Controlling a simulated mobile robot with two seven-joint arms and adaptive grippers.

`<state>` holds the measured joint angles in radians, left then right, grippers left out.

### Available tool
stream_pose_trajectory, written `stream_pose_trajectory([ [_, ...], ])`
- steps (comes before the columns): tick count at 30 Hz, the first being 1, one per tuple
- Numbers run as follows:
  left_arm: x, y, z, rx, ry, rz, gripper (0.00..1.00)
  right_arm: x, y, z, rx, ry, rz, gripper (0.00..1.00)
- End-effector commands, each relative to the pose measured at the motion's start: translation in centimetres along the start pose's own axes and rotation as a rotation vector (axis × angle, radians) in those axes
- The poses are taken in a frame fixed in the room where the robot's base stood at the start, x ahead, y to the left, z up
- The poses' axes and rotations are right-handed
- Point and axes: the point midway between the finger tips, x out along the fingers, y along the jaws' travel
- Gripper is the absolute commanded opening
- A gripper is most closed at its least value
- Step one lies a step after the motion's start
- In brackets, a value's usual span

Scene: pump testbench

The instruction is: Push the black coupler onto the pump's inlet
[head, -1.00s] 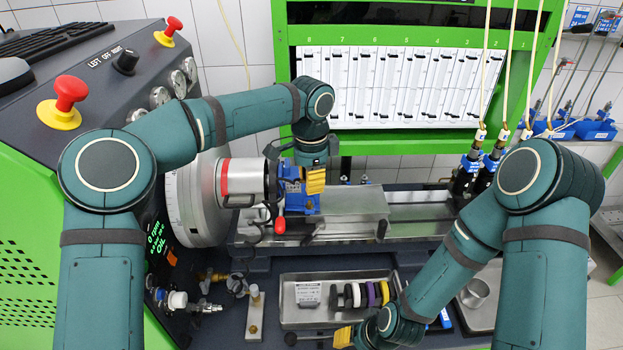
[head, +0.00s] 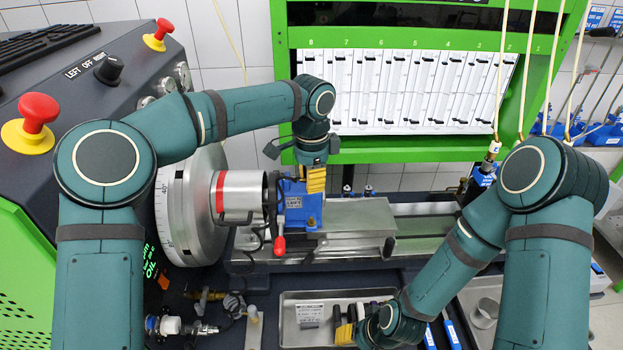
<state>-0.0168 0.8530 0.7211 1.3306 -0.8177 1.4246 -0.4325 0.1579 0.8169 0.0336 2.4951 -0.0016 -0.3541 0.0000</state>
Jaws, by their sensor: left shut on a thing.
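The blue pump (head: 296,208) sits in the middle of the bench, to the right of a steel cylinder with a red band (head: 238,196). My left gripper (head: 316,181) points down at the pump's upper right, its yellow fingertips overlapping the pump in the picture. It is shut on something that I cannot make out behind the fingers. I cannot pick out the black coupler with certainty, and the pump's inlet is not clear either. My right gripper (head: 344,335) is low in the picture, over the tray, and its jaws do not show well enough to judge.
The metal tray (head: 288,320) holds a label and several rings, partly covered by my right gripper. A red-tipped lever (head: 279,246) hangs below the pump. The steel rail (head: 355,218) extends to the right. A dial (head: 178,205) stands at left.

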Motion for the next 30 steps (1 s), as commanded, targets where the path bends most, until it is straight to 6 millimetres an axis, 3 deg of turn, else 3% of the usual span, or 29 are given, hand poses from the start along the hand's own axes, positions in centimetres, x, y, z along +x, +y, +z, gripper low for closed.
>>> stream_pose_trajectory([
  [8,0.1,0.0,0.0,0.093,0.0,-0.001,0.0,0.0,0.0,0.0,0.0,0.0,0.0,0.47],
  [30,1.6,0.0,0.0,0.871,0.002,0.0,0.0,0.0,0.0,0.0,0.0,0.0,0.0,0.47],
])
